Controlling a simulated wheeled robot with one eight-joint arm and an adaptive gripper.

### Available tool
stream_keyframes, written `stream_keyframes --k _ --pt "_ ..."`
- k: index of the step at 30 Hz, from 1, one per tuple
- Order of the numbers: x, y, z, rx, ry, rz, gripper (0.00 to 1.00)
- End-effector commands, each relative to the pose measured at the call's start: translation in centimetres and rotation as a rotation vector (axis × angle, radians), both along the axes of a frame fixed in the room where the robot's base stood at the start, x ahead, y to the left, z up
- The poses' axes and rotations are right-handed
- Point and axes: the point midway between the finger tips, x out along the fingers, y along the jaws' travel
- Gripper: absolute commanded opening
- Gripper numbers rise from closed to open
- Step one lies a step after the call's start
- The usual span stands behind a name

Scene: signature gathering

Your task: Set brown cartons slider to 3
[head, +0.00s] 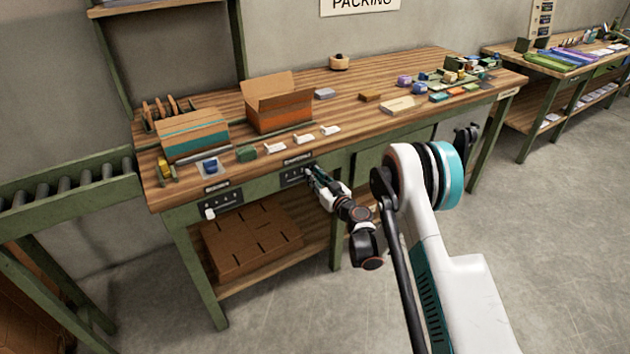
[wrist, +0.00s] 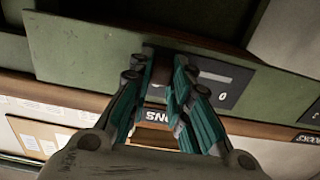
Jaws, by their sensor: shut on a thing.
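A dark slider panel (head: 296,175) is on the green front of the wooden bench, below the tabletop edge. My gripper (head: 312,172) reaches it from the right. In the wrist view, the panel (wrist: 232,82) shows a pale slot and a "0", and my gripper (wrist: 161,68) is shut on the dark slider knob (wrist: 161,74). A label (wrist: 155,117) beside it is partly hidden; its visible letters look like "ONS", upside down. The fingers hide the knob's exact place and most of the marks. A second slider panel (head: 219,201) is farther left, with a white knob (head: 209,213).
Brown cartons (head: 250,240) lie on the shelf below. An open orange-banded box (head: 280,118), a teal-banded box (head: 194,142) and small items stand on the bench (head: 225,98). A roller conveyor (head: 65,188) adjoins at left. The floor (head: 560,220) at right is clear.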

Motion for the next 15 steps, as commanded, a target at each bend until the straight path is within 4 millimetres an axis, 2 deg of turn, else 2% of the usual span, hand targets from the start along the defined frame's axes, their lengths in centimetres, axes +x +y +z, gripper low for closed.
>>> stream_keyframes --k 3,4,6,15 --pt "0.25 -0.41 0.07 0.0 0.0 -0.009 0.0" --pt "0.24 -0.43 0.08 0.0 0.0 -0.01 0.23" --pt "0.25 -0.45 0.08 0.0 0.0 -0.01 0.38" --pt "0.14 -0.26 0.08 0.0 0.0 -0.006 0.38"
